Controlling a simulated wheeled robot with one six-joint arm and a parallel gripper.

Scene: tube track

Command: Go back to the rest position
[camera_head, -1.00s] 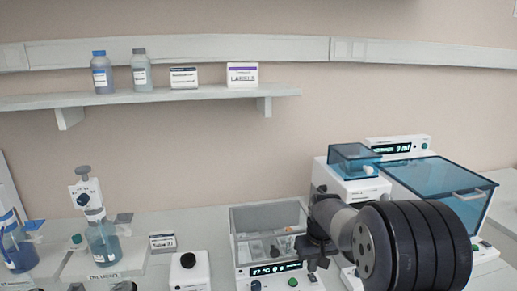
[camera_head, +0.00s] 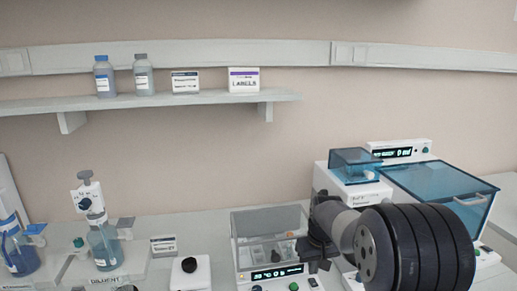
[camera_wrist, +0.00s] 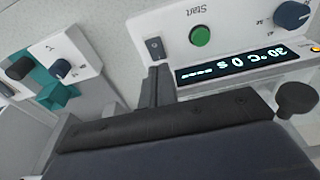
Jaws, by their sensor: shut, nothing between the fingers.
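My gripper (camera_head: 318,264) hangs at the end of my dark arm, at the lower right of the head view. It is shut and holds nothing. It is close to the front right of a clear-lidded heater unit (camera_head: 243,257) with a lit display; whether it touches the unit cannot be told. In the wrist view the dark fingers (camera_wrist: 158,86) are together, near the unit's display (camera_wrist: 240,66) and green Start button (camera_wrist: 200,36). The display reads upside down there, about 30 °C and 0 s.
A blue-lidded machine (camera_head: 437,188) stands behind my arm at the right. A small white device with a black knob (camera_head: 189,265) is left of the heater. Dispenser bottles (camera_head: 104,245) stand at the left. A wall shelf (camera_head: 180,101) holds bottles and boxes.

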